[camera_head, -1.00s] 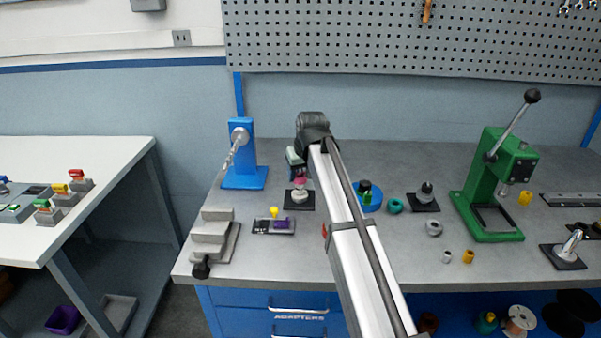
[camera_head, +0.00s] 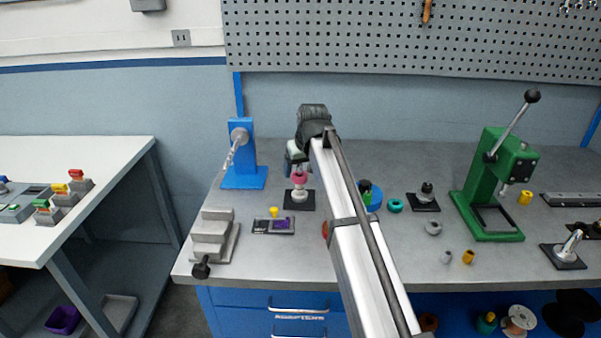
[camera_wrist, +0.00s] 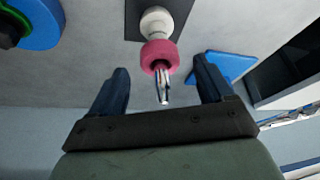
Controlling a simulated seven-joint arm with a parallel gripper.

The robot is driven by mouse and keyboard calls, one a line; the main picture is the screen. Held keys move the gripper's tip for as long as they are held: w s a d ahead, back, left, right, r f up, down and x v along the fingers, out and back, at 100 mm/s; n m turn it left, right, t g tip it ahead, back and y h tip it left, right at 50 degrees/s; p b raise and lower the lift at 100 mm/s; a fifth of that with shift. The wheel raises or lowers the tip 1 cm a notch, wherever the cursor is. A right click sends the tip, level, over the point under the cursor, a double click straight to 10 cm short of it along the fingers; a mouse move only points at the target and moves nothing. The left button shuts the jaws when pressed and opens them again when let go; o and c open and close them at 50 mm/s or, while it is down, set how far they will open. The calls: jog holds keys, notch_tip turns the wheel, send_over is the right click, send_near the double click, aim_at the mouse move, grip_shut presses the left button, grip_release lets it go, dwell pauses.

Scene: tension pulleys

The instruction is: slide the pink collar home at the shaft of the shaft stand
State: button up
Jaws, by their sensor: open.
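The pink collar (camera_head: 299,179) is around the shaft of the shaft stand (camera_head: 306,206), just above its white part. In the wrist view the collar (camera_wrist: 157,55) appears against the white part (camera_wrist: 157,22), and the metal shaft tip (camera_wrist: 163,88) sticks out through it toward me. I cannot tell whether a small gap is left between collar and white part. My gripper (camera_wrist: 162,68) is open, with one dark finger on each side of the shaft and clear of the collar. In the head view my gripper (camera_head: 297,163) is just above the collar, partly hidden by my arm.
A blue stand with a crank (camera_head: 242,155) is behind left. A blue disc (camera_head: 372,200) and a green press (camera_head: 495,190) stand to the right.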

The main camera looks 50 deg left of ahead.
jog(key=v, duration=1.1)
jog(key=shift+s+d, duration=0.1)
